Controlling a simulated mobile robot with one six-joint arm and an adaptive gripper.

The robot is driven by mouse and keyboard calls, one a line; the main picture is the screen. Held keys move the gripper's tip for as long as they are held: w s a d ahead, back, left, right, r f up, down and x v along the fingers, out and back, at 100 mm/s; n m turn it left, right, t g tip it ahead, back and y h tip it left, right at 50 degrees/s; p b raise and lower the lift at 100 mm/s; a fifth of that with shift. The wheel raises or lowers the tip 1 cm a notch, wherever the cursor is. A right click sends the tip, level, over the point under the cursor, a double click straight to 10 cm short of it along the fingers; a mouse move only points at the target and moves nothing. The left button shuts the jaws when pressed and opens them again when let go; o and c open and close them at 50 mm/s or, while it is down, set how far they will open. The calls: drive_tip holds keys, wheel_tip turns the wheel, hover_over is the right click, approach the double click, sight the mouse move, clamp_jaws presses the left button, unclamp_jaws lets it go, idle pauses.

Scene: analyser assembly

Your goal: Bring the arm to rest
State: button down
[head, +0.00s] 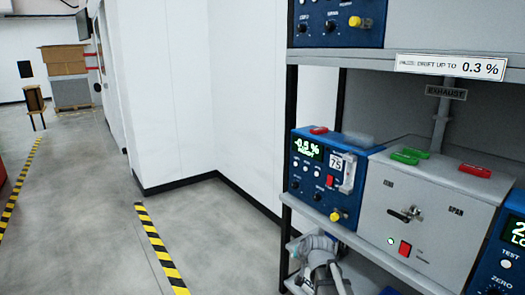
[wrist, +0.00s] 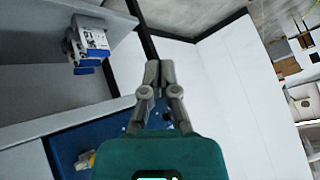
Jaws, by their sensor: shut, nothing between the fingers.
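My gripper (wrist: 152,72) shows in the middle of the wrist view, with its two grey fingers together at the tips and nothing between them. Its teal body fills the bottom of that view. The fingers point towards white wall panels and a dark skirting strip, and touch nothing that I can see. Grey jointed links, apparently of my arm, show low in the head view beside the lower part of the rack. I cannot make out the fingers there.
A rack (head: 440,82) at the right holds a blue analyser (head: 308,186) reading -0.5 % and a grey box (head: 455,213) with red and green pieces on top. A blue panel (wrist: 70,137) is close below my gripper in the wrist view.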

drive_tip(key=s+d+f+n+g+h, duration=0.1)
drive_tip(key=s+d+f+g, duration=0.15)
drive_tip(key=s, duration=0.45)
drive_tip(key=s+d+f+g+h, duration=0.1)
drive_tip(key=s+g, duration=0.2)
drive_tip(key=s, duration=0.4)
drive_tip(key=s+d+f+n+g+h, duration=0.1)
drive_tip(key=s+d+g, duration=0.1)
drive_tip(key=s, duration=0.5)
wheel_tip(320, 180, up, 20)
drive_tip(key=p, duration=2)
drive_tip(key=shift+a, duration=0.15)
drive_tip(key=shift+s+g, duration=0.1)
drive_tip(key=shift+g, duration=0.15)
